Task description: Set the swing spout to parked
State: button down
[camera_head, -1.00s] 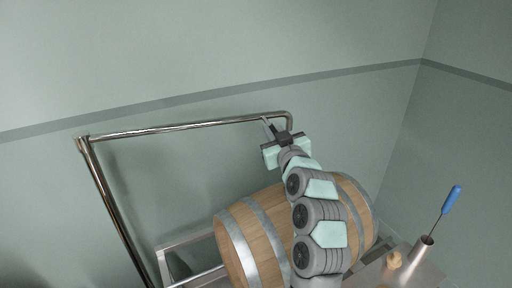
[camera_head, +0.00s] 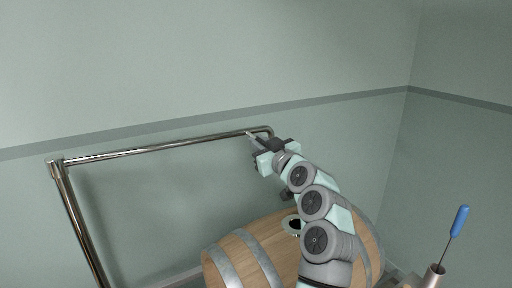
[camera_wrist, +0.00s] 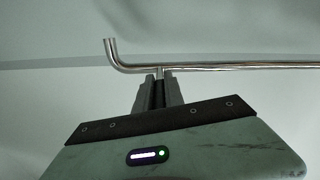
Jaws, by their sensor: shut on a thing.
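The swing spout is a shiny steel pipe (camera_head: 150,149) that runs level from the top of an upright steel post (camera_head: 80,225) at the left to a bent end at the right. My gripper (camera_head: 255,143) is at the spout near this bent end. In the wrist view my gripper (camera_wrist: 158,84) is shut on a short stub under the spout pipe (camera_wrist: 230,66). The bent tip shows just left of the fingers there. The stub is mostly hidden between the fingers.
A wooden barrel (camera_head: 232,262) with steel hoops and a dark bung hole (camera_head: 294,225) lies below my arm. A blue-handled tool (camera_head: 459,221) stands in a metal holder (camera_head: 434,277) at the lower right. The plain green wall (camera_head: 200,70) is behind the spout.

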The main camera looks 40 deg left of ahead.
jog(key=shift+w+d+f, duration=0.1)
jog(key=shift+w+f, duration=0.05)
jog(key=shift+f, duration=0.1)
jog(key=c, duration=1.6)
grip_release()
jog(key=shift+w+r, duration=0.2)
jog(key=shift+r, duration=0.1)
jog(key=shift+o, duration=0.7)
jog(key=shift+s+a, duration=0.15)
jog(key=shift+a, duration=0.05)
jog(key=p+v, duration=0.1)
jog(key=v, duration=0.9)
jog(key=shift+s+d, duration=0.15)
jog(key=shift+d, duration=0.25)
jog(key=shift+d+r, duration=0.1)
jog(key=shift+r, duration=0.05)
